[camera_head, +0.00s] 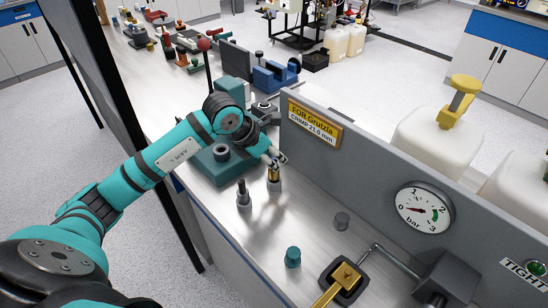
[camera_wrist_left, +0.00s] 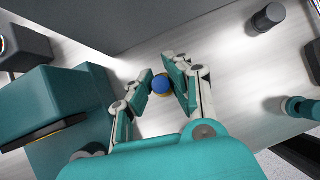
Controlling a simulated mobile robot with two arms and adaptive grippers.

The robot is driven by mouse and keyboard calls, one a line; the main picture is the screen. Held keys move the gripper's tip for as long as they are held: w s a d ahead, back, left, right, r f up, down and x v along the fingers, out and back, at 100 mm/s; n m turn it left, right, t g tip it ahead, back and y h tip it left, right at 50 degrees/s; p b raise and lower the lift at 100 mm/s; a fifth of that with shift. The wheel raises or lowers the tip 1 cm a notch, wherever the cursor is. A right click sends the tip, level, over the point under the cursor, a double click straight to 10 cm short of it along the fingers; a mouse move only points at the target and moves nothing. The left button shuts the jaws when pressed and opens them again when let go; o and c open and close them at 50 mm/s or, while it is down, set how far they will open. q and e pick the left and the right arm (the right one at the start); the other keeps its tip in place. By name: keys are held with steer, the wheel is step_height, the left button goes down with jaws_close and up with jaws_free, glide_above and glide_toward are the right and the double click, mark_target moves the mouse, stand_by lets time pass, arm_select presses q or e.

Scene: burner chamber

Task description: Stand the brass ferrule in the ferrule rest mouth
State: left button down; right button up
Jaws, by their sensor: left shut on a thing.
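The brass ferrule (camera_head: 274,172) is a small upright brass piece between the fingertips of my left gripper (camera_head: 275,160). The fingers are closed on it from above. It is directly over a small grey cylindrical base (camera_head: 274,185); whether it is seated in this base or just above it, I cannot tell. In the left wrist view, a round blue top with a brass-coloured edge (camera_wrist_left: 161,84) shows between the fingertips of my left gripper (camera_wrist_left: 164,82). The mouth of the rest is hidden beneath. My right gripper is out of view.
A dark peg on a grey base (camera_head: 244,196) stands close by at left. A teal press block (camera_head: 222,165) is behind. A grey cylinder (camera_head: 341,220), a teal cylinder (camera_head: 292,257) and a brass lever (camera_head: 342,278) stand nearer. A grey panel with a gauge (camera_head: 424,211) bounds the right.

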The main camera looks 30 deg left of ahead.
arm_select(q)
steer(key=shift+f+b, duration=0.35)
steer(key=shift+f, duration=0.1)
steer(key=c, duration=1.2)
jaws_free()
steer(key=v, duration=1.2)
